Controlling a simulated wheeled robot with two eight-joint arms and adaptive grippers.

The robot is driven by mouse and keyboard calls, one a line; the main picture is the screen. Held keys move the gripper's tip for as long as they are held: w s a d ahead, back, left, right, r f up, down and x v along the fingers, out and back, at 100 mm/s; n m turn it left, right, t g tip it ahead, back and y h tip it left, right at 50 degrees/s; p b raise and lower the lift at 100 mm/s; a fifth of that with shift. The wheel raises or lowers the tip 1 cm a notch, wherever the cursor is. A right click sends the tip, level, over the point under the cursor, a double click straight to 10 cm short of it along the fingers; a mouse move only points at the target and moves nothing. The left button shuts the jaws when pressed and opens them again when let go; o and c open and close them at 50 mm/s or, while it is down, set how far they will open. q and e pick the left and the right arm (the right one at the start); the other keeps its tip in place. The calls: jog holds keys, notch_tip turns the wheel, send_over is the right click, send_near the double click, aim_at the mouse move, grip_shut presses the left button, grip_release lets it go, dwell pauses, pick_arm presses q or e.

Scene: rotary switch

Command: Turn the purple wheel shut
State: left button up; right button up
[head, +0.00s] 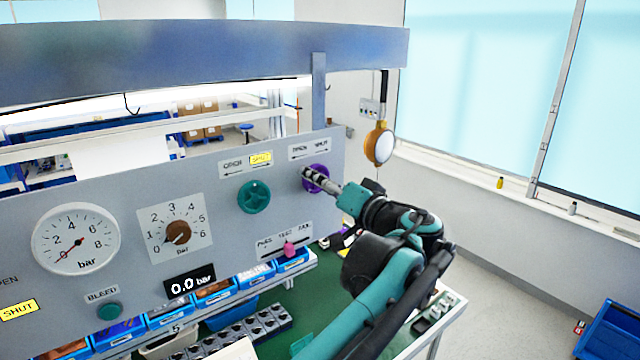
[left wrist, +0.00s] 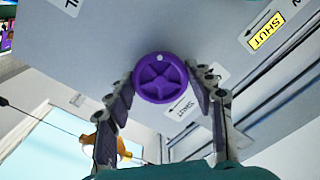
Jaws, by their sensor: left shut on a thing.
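The purple wheel (head: 323,185) is on the right part of the grey panel, under a plain white OPEN/SHUT label (head: 310,148). The fingers partly hide the wheel in the head view. My right gripper is in neither view.
A green wheel (head: 254,197) sits just left, with SHUT (head: 261,158) yellow above it. A pink lever (head: 290,249) is below. A gauge (head: 75,239), brown knob (head: 178,232) and 0.0 bar display (head: 191,284) are further left. Blue bins (head: 214,291) line the panel's foot.

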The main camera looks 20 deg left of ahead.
pick_arm(q)
jog(key=m+b, duration=0.1)
jog(key=m, duration=2.4)
jog(key=shift+m, duration=0.4)
jog(key=o, duration=1.2)
jog(key=shift+c, duration=0.2)
jog(key=v, duration=1.2)
